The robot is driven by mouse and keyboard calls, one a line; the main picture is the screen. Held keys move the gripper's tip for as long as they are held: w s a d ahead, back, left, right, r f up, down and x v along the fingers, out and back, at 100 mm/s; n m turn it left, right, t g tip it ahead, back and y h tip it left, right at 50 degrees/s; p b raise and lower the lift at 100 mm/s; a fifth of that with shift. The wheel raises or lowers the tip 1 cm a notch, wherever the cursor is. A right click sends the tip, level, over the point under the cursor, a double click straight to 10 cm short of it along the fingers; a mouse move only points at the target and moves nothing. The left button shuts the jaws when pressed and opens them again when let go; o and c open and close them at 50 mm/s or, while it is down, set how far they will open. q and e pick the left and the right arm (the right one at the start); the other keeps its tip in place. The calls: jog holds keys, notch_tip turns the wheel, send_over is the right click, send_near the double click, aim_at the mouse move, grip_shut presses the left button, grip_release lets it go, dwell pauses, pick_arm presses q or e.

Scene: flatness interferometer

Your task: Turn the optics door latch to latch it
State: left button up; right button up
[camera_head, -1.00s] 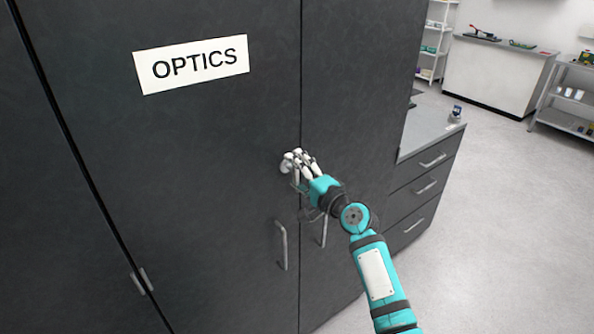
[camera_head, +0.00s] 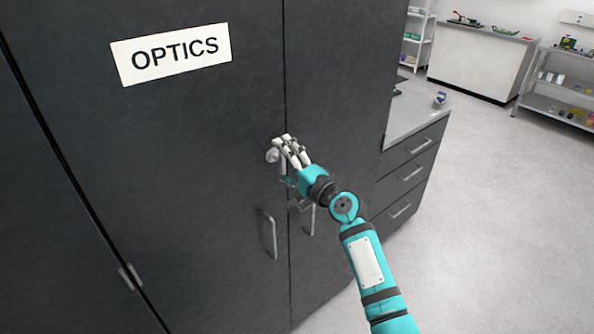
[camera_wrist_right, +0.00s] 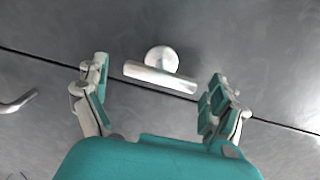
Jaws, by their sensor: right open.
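The optics door latch (camera_head: 272,156) is a pale metal knob with a short bar, on the dark cabinet door under the OPTICS sign (camera_head: 172,52). In the right wrist view the latch bar (camera_wrist_right: 160,78) lies roughly parallel to the door seam, just to one side of it. My right gripper (camera_head: 286,145) is at the latch in the head view, partly covering it. In the wrist view my right gripper (camera_wrist_right: 158,80) is open, its fingers on either side of the bar with gaps visible at both ends. My left gripper is not in view.
Two vertical door handles (camera_head: 268,233) sit below the latch, either side of the seam. A grey drawer unit (camera_head: 408,172) stands right of the cabinet. The floor (camera_head: 490,220) at right is clear. Shelves (camera_head: 560,85) and a white counter (camera_head: 483,60) stand farther back.

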jog(key=v, duration=1.1)
jog(key=shift+d, duration=0.15)
jog(key=shift+s+f, duration=0.1)
jog(key=shift+f, duration=0.05)
